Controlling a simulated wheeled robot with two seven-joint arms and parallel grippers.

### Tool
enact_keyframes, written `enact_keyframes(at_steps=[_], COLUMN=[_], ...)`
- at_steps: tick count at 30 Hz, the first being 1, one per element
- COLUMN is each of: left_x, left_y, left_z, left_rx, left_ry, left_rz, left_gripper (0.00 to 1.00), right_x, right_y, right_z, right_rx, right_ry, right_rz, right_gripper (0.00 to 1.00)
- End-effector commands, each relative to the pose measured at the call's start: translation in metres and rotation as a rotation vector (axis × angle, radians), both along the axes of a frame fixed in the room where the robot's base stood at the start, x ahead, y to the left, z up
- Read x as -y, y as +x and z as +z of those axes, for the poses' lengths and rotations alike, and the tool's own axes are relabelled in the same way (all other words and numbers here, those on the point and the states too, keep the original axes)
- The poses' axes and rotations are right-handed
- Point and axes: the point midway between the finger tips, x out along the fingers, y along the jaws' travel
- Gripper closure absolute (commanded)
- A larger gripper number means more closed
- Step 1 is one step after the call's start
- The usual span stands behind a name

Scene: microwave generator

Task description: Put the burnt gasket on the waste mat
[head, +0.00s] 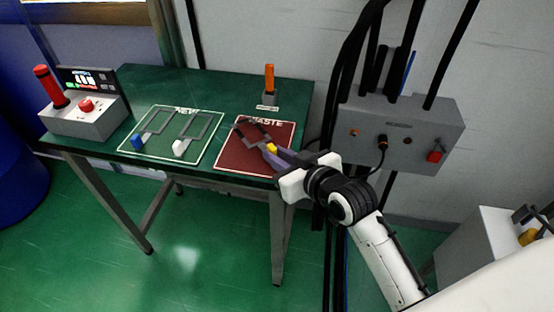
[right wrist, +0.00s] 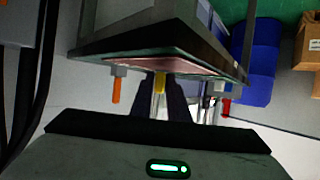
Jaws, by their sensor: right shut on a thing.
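The burnt gasket (head: 250,134) is a dark open frame with a yellow tab. My right gripper (head: 273,149) is shut on that tab, and the gasket is over the red waste mat (head: 229,157). I cannot tell whether the gasket touches the mat. In the right wrist view the yellow tab (right wrist: 160,80) shows between the dark fingers; the frame itself is hard to make out. The waste mat (right wrist: 150,63) shows there as a reddish strip. My left gripper is not in view.
On the green table (head: 215,89), a green mat (head: 168,151) left of the waste mat holds two grey frames with blue and white tabs. An orange-handled item (head: 269,80) stands behind the waste mat. A control box (head: 85,118) is at the left. A grey wall box (head: 405,128) stands right.

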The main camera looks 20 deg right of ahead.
Motion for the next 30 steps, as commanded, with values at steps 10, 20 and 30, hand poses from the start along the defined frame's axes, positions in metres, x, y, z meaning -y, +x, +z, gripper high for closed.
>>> enact_keyframes(at_steps=[10, 20, 30], left_x=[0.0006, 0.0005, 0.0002], left_y=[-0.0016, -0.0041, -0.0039], left_z=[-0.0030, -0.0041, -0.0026], left_rx=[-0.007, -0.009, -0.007], left_ry=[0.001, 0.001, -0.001], left_rz=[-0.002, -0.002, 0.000], left_gripper=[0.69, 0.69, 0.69], right_x=[0.0001, 0.0001, 0.0015], right_y=[0.0002, 0.0000, -0.0060], right_z=[-0.0095, -0.0127, -0.0073], right_rx=[0.004, 0.002, 0.001], right_ry=[0.001, 0.000, -0.001], right_rz=[0.000, 0.000, -0.001], right_gripper=[1.00, 0.66, 0.66])
